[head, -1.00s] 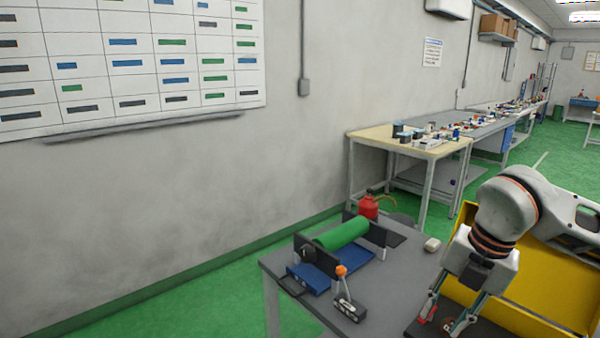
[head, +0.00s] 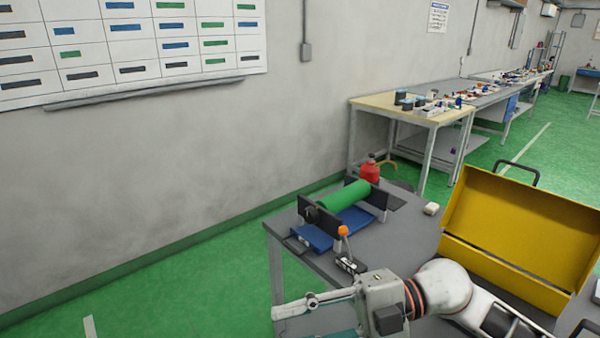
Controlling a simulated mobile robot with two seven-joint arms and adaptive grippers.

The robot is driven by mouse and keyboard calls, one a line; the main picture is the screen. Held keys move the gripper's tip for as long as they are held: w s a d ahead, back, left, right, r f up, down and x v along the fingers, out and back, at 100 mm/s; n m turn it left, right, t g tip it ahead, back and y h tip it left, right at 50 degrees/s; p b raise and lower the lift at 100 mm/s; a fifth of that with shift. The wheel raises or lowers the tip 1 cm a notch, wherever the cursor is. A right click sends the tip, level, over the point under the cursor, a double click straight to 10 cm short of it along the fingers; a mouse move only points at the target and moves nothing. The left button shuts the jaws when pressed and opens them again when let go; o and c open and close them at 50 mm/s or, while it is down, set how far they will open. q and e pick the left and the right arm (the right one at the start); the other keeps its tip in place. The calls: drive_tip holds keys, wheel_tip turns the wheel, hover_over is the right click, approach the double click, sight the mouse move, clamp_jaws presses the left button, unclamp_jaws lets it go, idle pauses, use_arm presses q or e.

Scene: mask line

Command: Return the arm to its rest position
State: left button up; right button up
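My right arm (head: 445,287) comes in from the right, low across the front of the grey table. Its gripper (head: 292,325) points left at the bottom edge of the head view, in front of the table's near left corner. The two fingers stand apart with nothing seen between them, so it looks open and empty. The lower finger is partly cut off by the picture edge. My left gripper is not in view.
An open yellow case (head: 520,225) is at right. Green floor at left is clear.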

drive_tip(key=w+d+m+t+y, duration=0.2)
drive_tip(key=w+m+t+y, duration=0.2)
drive_tip(key=w+m+t, duration=0.55)
drive_tip(key=w+d+f+m+t+h, duration=0.1)
drive_tip(key=d+f+m+t+h, duration=0.75)
drive_tip(key=f+m+t, duration=0.3)
drive_tip(key=s+d+f+m+g+h, duration=0.2)
drive_tip(key=s+d+f+h, duration=0.1)
drive_tip(key=f, duration=0.5)
drive_tip(key=s+d+f+m+g+h, duration=0.2)
drive_tip(key=s+f, duration=0.4)
drive_tip(key=f, duration=0.3)
drive_tip(key=s+d+f+m+g+h, duration=0.3)
drive_tip(key=s+d+f+h, duration=0.1)
drive_tip(key=f, duration=0.5)
drive_tip(key=shift+s+d+m, duration=0.3)
drive_tip(key=shift+s+d, duration=0.4)
drive_tip(key=shift+d, duration=0.05)
drive_tip(key=shift+c, duration=0.5)
drive_tip(key=shift+w+a, duration=0.1)
drive_tip(key=shift+a, duration=0.05)
